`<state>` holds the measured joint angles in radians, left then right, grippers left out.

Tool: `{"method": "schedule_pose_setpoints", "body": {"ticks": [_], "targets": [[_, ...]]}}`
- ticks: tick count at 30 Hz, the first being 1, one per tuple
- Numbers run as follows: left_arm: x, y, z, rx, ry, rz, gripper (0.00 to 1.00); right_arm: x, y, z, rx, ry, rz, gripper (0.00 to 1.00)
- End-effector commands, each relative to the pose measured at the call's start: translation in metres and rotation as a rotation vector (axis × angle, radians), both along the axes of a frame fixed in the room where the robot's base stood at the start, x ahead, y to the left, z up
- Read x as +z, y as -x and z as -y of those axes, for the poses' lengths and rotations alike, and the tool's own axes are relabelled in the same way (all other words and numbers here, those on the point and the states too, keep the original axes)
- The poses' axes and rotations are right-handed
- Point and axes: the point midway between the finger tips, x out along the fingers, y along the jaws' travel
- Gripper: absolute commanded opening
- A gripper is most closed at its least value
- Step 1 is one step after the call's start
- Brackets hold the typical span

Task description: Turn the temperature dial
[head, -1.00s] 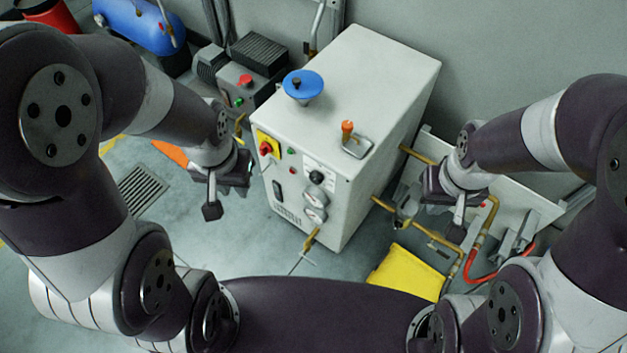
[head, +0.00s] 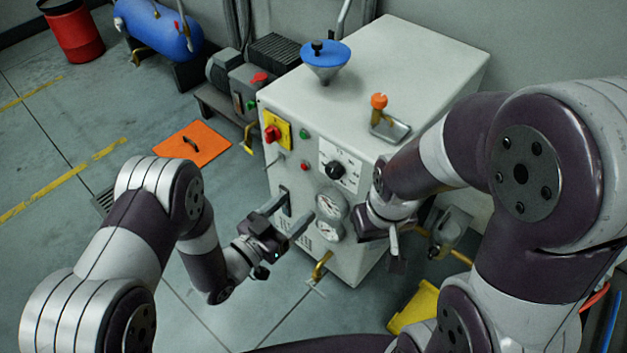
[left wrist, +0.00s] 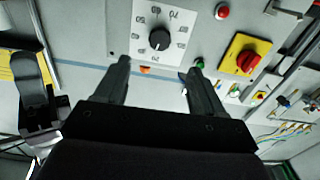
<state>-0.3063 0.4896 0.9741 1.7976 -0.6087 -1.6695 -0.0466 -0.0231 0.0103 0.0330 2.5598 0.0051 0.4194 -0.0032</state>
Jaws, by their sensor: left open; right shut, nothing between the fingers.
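The temperature dial (head: 335,170) is a black round knob on a white scale plate on the front of the grey cabinet. In the left wrist view the dial (left wrist: 160,39) shows upside down among printed numbers, ahead of the fingertips. My left gripper (head: 297,206) is open and empty in front of the cabinet, lower left of the dial and apart from it. Its fingers (left wrist: 160,68) point towards the panel. My right gripper (head: 394,248) is shut and empty, beside the cabinet's right front edge, to the right of the gauges.
Two round gauges (head: 331,204) sit below the dial. A red switch on a yellow plate (head: 277,131) is to its left, with green and red buttons between. A blue funnel (head: 325,56) and an orange-knobbed lever (head: 379,101) are on top. A yellow bin (head: 416,308) stands lower right.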

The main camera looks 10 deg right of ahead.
Motion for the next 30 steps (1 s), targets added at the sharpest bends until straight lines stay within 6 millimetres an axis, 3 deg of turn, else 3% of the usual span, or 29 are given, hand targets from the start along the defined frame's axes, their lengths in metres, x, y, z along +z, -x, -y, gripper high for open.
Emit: {"method": "schedule_pose_setpoints", "body": {"ticks": [13, 18, 26, 27, 30], "targets": [[-0.002, -0.061, 0.08, 0.0, 0.001, 0.003, 0.69, -0.027, 0.0, 0.0, 0.0, 0.0, -0.001, 0.0], [-0.001, -0.074, 0.094, 0.002, 0.0, 0.001, 0.69, -0.03, 0.0, 0.0, 0.0, 0.0, -0.001, 0.0], [0.0, -0.076, 0.097, 0.003, -0.001, 0.0, 0.69, -0.03, 0.0, 0.0, 0.0, 0.0, -0.001, 0.0], [0.0, -0.076, 0.096, 0.003, -0.001, 0.0, 0.66, -0.03, 0.0, 0.0, 0.0, 0.0, -0.001, 0.0], [0.0, -0.076, 0.096, 0.003, -0.001, 0.001, 0.33, -0.03, 0.0, 0.0, 0.0, 0.0, -0.001, 0.0]]}}
